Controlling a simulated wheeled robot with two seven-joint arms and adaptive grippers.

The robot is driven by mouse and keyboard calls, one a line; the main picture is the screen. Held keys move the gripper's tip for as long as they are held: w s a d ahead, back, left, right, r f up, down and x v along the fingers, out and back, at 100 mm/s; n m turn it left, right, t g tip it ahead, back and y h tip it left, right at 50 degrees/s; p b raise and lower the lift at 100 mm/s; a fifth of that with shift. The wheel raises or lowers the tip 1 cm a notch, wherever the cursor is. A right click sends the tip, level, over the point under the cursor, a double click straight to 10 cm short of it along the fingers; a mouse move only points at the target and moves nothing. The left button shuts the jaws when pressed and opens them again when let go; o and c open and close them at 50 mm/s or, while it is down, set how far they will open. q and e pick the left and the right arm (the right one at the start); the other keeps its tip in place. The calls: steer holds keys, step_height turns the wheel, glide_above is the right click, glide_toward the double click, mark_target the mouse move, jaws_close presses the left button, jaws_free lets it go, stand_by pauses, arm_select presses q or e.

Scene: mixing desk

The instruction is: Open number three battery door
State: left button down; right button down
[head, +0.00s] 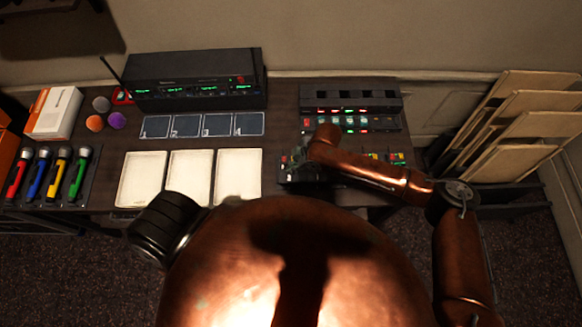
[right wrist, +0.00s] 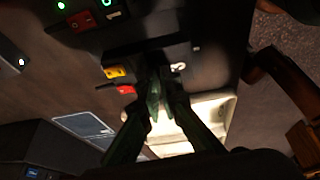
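My right gripper (head: 303,153) is over a dark device (head: 290,178) at the front of the desk, right of the white trays. In the right wrist view its two green fingers (right wrist: 161,86) come together at the tips, nearly touching, beside a white mark (right wrist: 178,67) on the dark device. I cannot read the mark for certain as a number. A yellow part (right wrist: 115,72) and a red part (right wrist: 126,89) sit just left of the fingertips. The fingers and shadow hide the surface under them, so no battery door shows clearly. My left gripper is not in view.
A rack with green and red lights (head: 350,122) stands behind the gripper. Three white trays (head: 191,178) and numbered dark pads (head: 202,125) lie to the left. A black radio receiver (head: 195,80) stands at the back. Coloured flashlights (head: 48,174) fill the far left.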

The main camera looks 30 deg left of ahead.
mark_target(292, 182)
steer(key=shift+s+d+r+t+y+p, duration=0.35)
steer(key=shift+s+r+t+y+p, duration=0.15)
steer(key=shift+t+p, duration=0.4)
steer(key=shift+s+d+n+t+y+p, duration=0.2)
steer(key=shift+s+n+t+y+p, duration=0.1)
steer(key=shift+s+t+y+p, duration=0.15)
steer(key=shift+s+d+t, duration=0.1)
steer(key=shift+s+t, duration=0.1)
steer(key=shift+t, duration=0.15)
steer(key=shift+s+d+n+t+y, duration=0.25)
steer(key=shift+s+n+t+y, duration=0.1)
steer(key=shift+t+y, duration=0.3)
steer(key=shift+s+d+f+t+y+b, duration=0.15)
steer(key=shift+s+d+t+y+b, duration=0.1)
steer(key=shift+s+t+y+b, duration=0.3)
steer(key=s+t+y+b, duration=0.1)
steer(key=b, duration=0.3)
steer(key=d+f+n+t+y+b, duration=0.1)
steer(key=t+b, duration=0.1)
steer(key=b, duration=0.2)
steer(key=s+d+n+t+y+b, duration=0.1)
steer(key=t+y+b, duration=0.1)
steer(key=b, duration=0.3)
steer(key=shift+s+f, duration=0.2)
steer(key=shift+s, duration=0.1)
steer(key=shift+r+n+t+y+b, duration=0.25)
steer(key=shift+t+y+b, duration=0.15)
steer(key=shift+b, duration=0.3)
steer(key=c, duration=2.6)
jaws_free()
